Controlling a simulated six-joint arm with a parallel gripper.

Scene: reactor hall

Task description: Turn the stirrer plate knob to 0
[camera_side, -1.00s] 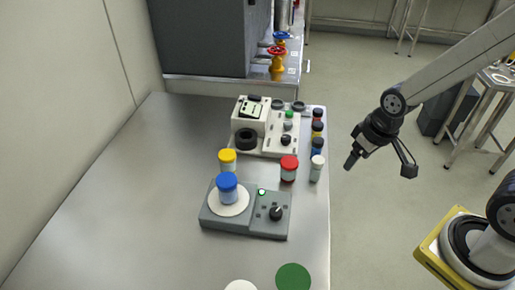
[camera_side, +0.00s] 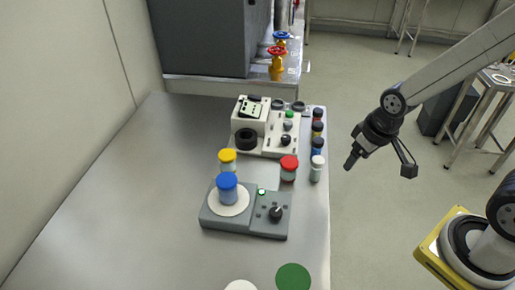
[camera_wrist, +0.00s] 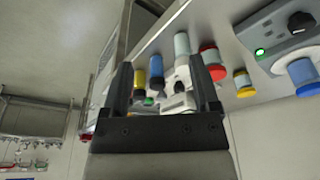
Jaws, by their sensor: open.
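The grey stirrer plate (camera_side: 245,226) stands on the steel table, with a round white top and a blue-capped jar (camera_side: 227,190) on it. Its black knob (camera_side: 276,212) is on the right part of the plate, near a lit green light. The knob's pointer is too small to read. In the wrist view the knob (camera_wrist: 301,21) shows at the upper right, beside the green light. My gripper (camera_side: 379,160) is open and empty, in the air to the right of the table, apart from the plate. Its two fingers (camera_wrist: 162,88) also show in the wrist view.
A red-lidded jar (camera_side: 289,168), a yellow-lidded jar (camera_side: 227,160) and a white-capped vial (camera_side: 317,168) stand behind the plate. A pale instrument (camera_side: 262,128) and several small vials are farther back. A green disc (camera_side: 293,277) lies in front. The table's left part is clear.

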